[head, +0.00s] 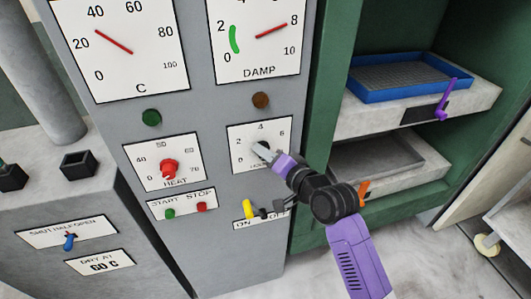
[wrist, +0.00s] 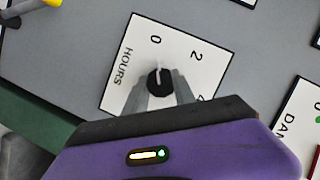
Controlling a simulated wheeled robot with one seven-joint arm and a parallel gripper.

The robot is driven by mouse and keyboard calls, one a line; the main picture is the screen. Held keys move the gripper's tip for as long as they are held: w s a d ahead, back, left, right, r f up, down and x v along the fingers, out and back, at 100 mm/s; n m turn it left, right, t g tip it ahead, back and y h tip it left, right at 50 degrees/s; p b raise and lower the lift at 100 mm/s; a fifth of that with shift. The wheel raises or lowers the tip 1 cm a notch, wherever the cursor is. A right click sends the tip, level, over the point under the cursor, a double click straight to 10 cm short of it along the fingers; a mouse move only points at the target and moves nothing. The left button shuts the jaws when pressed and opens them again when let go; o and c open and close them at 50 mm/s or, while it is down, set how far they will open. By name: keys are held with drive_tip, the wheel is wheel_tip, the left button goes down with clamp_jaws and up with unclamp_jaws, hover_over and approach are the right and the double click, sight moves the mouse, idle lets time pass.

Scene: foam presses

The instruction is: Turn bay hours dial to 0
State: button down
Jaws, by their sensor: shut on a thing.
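The hours dial (wrist: 160,80) is a small black knob with a white pointer line, on a white plate (wrist: 128,85) marked HOURS. In the wrist view the line points up, at or very near the printed 0. My gripper (wrist: 160,94) has its two grey fingers shut on the sides of the knob. In the head view my gripper (head: 262,150) reaches the plate (head: 240,135) on the grey panel from the lower right. It hides the knob and part of the lettering there.
Close by are the red HEAT knob (head: 169,168), the START/STOP buttons (head: 185,210) and a yellow-handled lever (head: 249,208) under my gripper. Two gauges (head: 260,35) (head: 120,45) sit above. At right, a green cabinet holds a blue tray (head: 365,95) and a purple handle (head: 443,110).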

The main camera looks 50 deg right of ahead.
drive_tip(key=shift+f, duration=0.1)
drive_tip(key=c, duration=1)
unclamp_jaws()
drive_tip(key=shift+c, duration=0.2)
drive_tip(key=b+v, duration=0.2)
drive_tip(key=v, duration=0.6)
drive_tip(key=shift+w, duration=0.1)
